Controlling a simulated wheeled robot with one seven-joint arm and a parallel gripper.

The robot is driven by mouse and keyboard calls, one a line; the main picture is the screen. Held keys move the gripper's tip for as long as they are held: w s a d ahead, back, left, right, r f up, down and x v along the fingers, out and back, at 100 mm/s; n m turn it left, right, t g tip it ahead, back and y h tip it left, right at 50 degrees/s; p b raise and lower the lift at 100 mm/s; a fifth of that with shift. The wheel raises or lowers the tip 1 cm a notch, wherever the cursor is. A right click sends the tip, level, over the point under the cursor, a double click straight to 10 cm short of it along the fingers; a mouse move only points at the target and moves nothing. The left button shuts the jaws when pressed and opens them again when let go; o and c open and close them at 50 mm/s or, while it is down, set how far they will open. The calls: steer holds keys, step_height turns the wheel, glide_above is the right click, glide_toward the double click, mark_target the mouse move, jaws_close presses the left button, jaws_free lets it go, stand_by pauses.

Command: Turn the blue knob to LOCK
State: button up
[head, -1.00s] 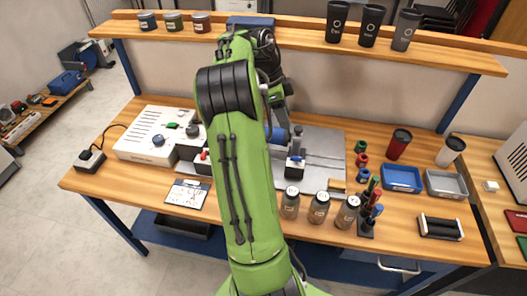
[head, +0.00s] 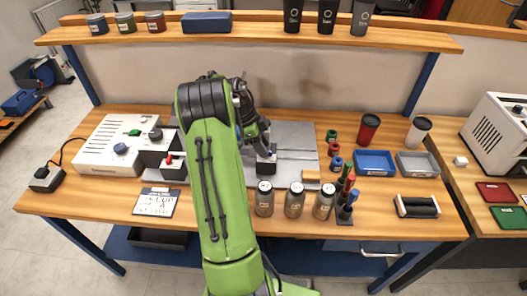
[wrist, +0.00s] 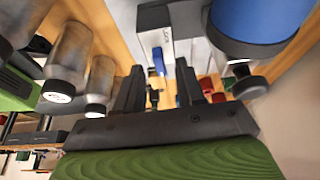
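The lettering around the blue knob is too small to read. My gripper (wrist: 158,78) is open in the wrist view, its two dark fingers apart with nothing held between them. In the head view my green arm hides most of the gripper. It is over the grey plate area, right of the control box and apart from the blue knob.
A red-topped switch (head: 169,160) stands just right of the control box. Grey bottles (head: 294,200) and a marker stand (head: 345,205) line the bench front. A shelf (head: 250,42) with cans and cups runs above the back. A large blue cylinder (wrist: 262,18) is close in the wrist view.

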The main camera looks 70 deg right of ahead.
steer(key=shift+s+f, duration=0.25)
steer(key=shift+f, duration=0.45)
steer(key=shift+c, duration=0.4)
jaws_close()
